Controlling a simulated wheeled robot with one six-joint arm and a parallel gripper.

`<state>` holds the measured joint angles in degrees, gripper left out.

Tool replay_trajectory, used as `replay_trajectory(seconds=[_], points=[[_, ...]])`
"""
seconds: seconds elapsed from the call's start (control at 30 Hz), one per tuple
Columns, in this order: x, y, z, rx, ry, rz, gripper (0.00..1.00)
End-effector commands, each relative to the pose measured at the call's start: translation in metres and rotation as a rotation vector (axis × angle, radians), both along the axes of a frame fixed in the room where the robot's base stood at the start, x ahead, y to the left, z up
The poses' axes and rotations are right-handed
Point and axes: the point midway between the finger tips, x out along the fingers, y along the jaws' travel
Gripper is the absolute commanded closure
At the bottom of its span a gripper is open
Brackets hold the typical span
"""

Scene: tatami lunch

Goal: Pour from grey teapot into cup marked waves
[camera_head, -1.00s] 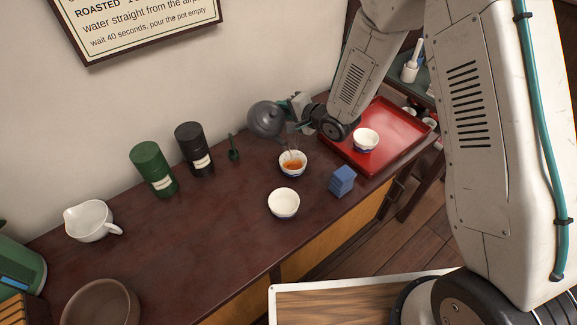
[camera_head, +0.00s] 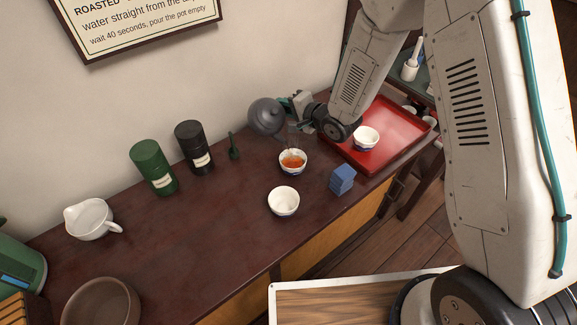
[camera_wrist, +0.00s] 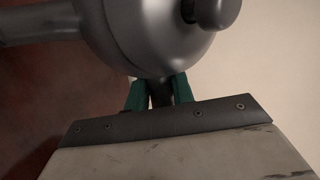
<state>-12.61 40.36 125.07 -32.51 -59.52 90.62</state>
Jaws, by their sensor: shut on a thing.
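My gripper (camera_head: 286,104) is shut on the grey teapot (camera_head: 264,115) and holds it in the air above the dark wooden counter. In the wrist view the round teapot body (camera_wrist: 150,35) fills the top, with the green fingers (camera_wrist: 158,92) below it. A cup with amber tea (camera_head: 293,162) stands under and just in front of the teapot, with blue on its lower outside. An empty white cup (camera_head: 284,202) stands nearer the front edge. A third white cup (camera_head: 366,138) stands on the red tray. I cannot make out a wave mark on any cup.
The red tray (camera_head: 400,153) lies to the right. A folded blue cloth or block (camera_head: 342,179) sits by the front edge. Green (camera_head: 150,168) and black (camera_head: 193,149) canisters, a green scoop (camera_head: 233,147), a white pitcher (camera_head: 90,219) and a brown bowl (camera_head: 101,303) stand left. The counter's middle is clear.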

Motion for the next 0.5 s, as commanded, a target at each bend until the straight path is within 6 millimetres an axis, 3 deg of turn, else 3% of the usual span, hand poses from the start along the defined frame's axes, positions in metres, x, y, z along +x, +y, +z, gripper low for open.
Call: replay_trajectory(seconds=[0.5], points=[[0.0046,0.0033,-0.0012,-0.027,0.032,0.001,1.0]])
